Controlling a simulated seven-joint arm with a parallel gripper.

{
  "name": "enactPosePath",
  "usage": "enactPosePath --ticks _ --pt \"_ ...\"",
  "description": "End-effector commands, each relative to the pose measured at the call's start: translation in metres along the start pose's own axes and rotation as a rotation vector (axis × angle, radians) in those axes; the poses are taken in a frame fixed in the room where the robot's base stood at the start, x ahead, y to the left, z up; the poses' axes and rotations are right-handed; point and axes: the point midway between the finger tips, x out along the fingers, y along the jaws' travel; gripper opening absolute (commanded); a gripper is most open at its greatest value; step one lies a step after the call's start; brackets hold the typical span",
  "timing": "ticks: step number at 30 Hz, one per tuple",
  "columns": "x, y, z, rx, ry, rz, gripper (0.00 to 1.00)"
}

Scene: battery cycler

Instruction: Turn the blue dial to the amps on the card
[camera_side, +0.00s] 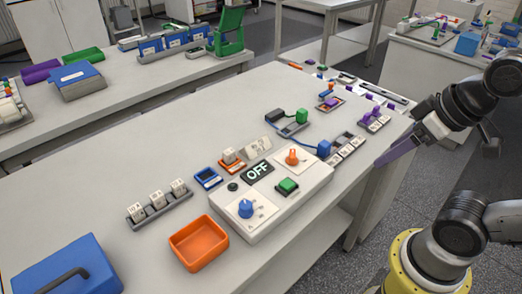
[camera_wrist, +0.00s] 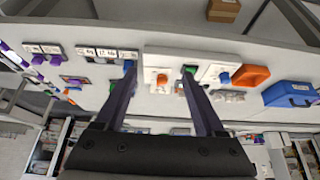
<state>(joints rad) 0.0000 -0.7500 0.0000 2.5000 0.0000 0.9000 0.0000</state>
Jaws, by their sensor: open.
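The blue dial (camera_side: 246,208) sits on a white plate at the near left of the pale cycler box (camera_side: 262,229). An orange dial (camera_side: 292,157) is on its far side. The display between them reads OFF (camera_side: 258,171), and a green button (camera_side: 287,186) is beside it. A white card (camera_side: 258,146) stands behind the box; its writing is too small to read. My gripper (camera_side: 381,162) is off the table's right edge, well away from the box. In the wrist view my gripper (camera_wrist: 158,70) has its fingers apart and empty; the blue dial (camera_wrist: 224,78) is right of them.
An orange tray (camera_side: 198,243), a rack of white cells (camera_side: 160,200) and a blue case (camera_side: 68,268) lie left of the box. A blue block (camera_side: 324,149), a green block (camera_side: 302,116) and purple pieces (camera_side: 376,118) are behind it.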

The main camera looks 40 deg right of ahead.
Motion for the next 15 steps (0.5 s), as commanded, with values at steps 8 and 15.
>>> enactPosePath --ticks 8,15 --pt "-0.003 0.0 0.002 -0.07 -0.017 -0.001 0.67" --pt "-0.03 -0.01 -0.052 -0.314 -0.058 -0.03 0.67"
